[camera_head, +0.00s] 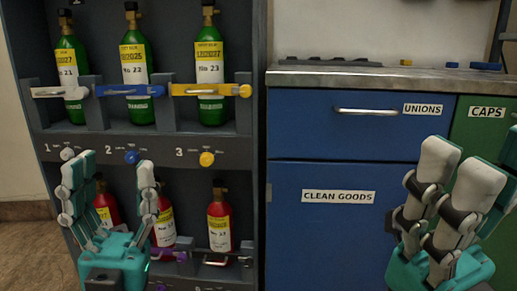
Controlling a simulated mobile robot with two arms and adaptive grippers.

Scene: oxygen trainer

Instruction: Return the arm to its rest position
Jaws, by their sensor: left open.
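My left gripper (112,180) is in front of the lower part of the cylinder rack at the left, palm low and fingers pointing up. Its fingers are spread apart with nothing held between them. It hides part of the lower shelf and its red cylinders. My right gripper (455,190) is at the lower right, in front of the blue cabinet, with its fingers pointing up. It is partly cut off by the picture edge, and its opening is unclear. I see nothing held in it.
The rack (258,110) holds green cylinders (211,65) behind white, blue and yellow latch bars, with red cylinders (219,225) below. A blue cabinet (320,235) has a "UNIONS" drawer (300,130) under a metal worktop (330,78). A green "CAPS" drawer (480,135) is at the right.

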